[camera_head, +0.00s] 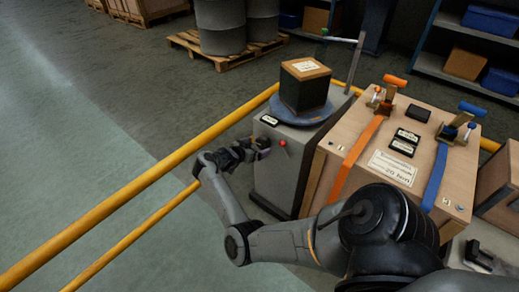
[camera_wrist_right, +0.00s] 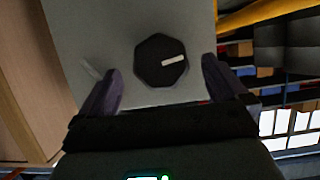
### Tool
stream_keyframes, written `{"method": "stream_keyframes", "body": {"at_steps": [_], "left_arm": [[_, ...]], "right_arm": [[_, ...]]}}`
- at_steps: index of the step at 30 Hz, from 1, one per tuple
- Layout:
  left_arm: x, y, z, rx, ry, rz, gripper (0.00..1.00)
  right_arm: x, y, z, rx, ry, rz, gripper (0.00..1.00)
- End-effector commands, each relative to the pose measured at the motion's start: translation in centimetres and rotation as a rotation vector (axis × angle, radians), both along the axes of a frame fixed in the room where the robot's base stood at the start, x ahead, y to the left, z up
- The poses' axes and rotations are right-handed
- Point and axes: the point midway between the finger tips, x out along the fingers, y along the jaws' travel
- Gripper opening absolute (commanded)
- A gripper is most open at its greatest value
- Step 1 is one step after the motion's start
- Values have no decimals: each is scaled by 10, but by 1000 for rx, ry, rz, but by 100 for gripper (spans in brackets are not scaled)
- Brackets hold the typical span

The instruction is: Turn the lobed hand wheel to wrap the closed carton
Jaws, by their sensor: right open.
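The lobed hand wheel (camera_wrist_right: 150,52) is a dark, many-sided knob with a white bar mark. It is on the grey face of the wrapping machine (camera_head: 272,178). My right gripper (camera_head: 262,146) is open in front of this face. In the right wrist view its two fingertips (camera_wrist_right: 162,70) stand apart, one on each side of the wheel. I cannot tell whether either touches it. In the head view the wheel cannot be made out. The closed carton (camera_head: 304,90), brown-topped with dark sides and a white label, stands upright on the blue turntable (camera_head: 275,108). My left gripper is not identifiable.
A red-knobbed lever (camera_head: 283,143) is on the machine close to my gripper. A wooden crate (camera_head: 395,165) with orange and blue straps stands at its right. Yellow rails (camera_head: 130,192) run past on the left. A dark, unclear object (camera_head: 485,260) shows at the lower right.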

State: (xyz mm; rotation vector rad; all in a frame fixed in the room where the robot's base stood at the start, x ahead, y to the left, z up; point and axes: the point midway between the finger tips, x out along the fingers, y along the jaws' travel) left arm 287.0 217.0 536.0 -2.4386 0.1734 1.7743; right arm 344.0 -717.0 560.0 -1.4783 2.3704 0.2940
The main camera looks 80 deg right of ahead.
Motion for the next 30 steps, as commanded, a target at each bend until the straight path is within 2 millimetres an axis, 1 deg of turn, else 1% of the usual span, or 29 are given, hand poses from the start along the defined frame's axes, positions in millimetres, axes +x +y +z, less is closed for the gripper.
{"method": "stream_keyframes", "body": {"at_steps": [1, 7, 18, 28, 29, 30], "left_arm": [[0, 0, -6, 2, 0, -2, 43], [0, 2, -13, 8, 1, -6, 43], [0, 2, -13, 10, 1, -6, 43], [0, 0, -13, -2, 0, 2, 43], [0, -1, -13, -3, 0, 2, 43], [0, -1, -13, -3, -1, 2, 43]], "right_arm": [[-3, -6, -5, -1, 0, -2, 100], [-9, -18, -9, 0, 0, -1, 100], [-10, -21, -9, 0, 0, 0, 100], [-10, -21, -9, 0, 0, -1, 49], [-10, -21, -9, 0, 0, -1, 45], [-10, -21, -9, 0, 0, 0, 45]]}}
